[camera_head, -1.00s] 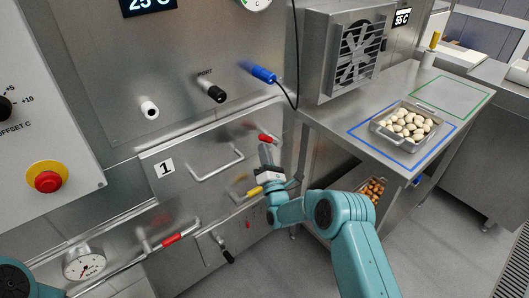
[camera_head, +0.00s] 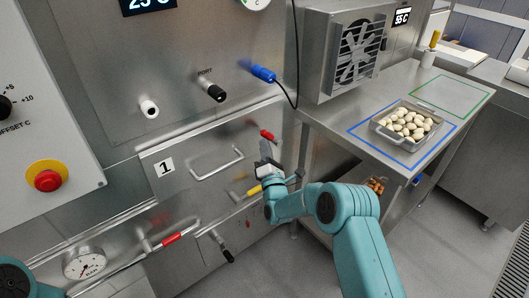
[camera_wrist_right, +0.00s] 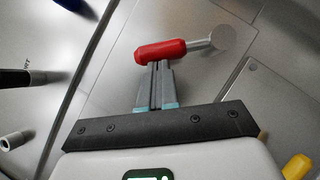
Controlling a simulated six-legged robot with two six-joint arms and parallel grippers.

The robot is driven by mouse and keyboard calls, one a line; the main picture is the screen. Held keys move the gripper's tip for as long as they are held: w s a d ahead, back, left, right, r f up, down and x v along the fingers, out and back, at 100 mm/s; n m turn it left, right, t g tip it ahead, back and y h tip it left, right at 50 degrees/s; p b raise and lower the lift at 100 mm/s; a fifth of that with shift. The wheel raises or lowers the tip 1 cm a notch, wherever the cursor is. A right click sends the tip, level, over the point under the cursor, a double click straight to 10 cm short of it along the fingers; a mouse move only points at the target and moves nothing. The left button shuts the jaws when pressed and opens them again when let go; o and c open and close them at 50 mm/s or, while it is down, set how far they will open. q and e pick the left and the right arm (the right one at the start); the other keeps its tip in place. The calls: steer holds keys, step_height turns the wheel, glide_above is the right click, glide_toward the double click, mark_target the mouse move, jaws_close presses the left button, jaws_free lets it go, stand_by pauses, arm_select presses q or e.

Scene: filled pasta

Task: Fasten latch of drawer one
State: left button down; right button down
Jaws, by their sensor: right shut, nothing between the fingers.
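Drawer one (camera_head: 215,140) is a flat steel front with a "1" label (camera_head: 163,167) and a bar handle (camera_head: 218,168); it looks closed. Its red-gripped latch lever (camera_head: 267,134) sits at the drawer's upper right. The lever also shows in the right wrist view (camera_wrist_right: 160,51), running from its metal pivot at right toward the left. My right gripper (camera_head: 265,142) is shut and empty, its tips just below the red grip. In the wrist view the tips (camera_wrist_right: 157,66) meet the grip's lower edge; I cannot tell whether they touch. My left gripper is out of view.
A yellow lever (camera_head: 254,190) lies below the drawer, close to my right wrist. A red-gripped pipe lever (camera_head: 172,239) is lower left. A steel table (camera_head: 340,118) with a tray of pale pieces (camera_head: 406,145) stands right.

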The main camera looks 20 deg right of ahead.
mark_target(270, 139)
steer(key=r+m, duration=0.1)
steer(key=d+r+m+g+h, duration=0.1)
steer(key=m, duration=0.1)
steer(key=m+g, duration=0.1)
steer(key=shift+w+d+r+m, duration=0.3)
steer(key=shift+d+r+m, duration=0.05)
steer(key=shift+r+m, duration=0.05)
steer(key=shift+w+d+r+m+g+h+p, duration=0.15)
steer(key=shift+w+d+r+m+g+p, duration=0.2)
steer(key=shift+d+m+g, duration=0.45)
steer(key=shift+w+d+r+m+g+h+p, duration=0.15)
steer(key=shift+d+r+m+g, duration=0.35)
steer(key=shift+m, duration=0.6)
steer(key=shift+s+a+f, duration=0.1)
steer(key=shift+a, duration=0.05)
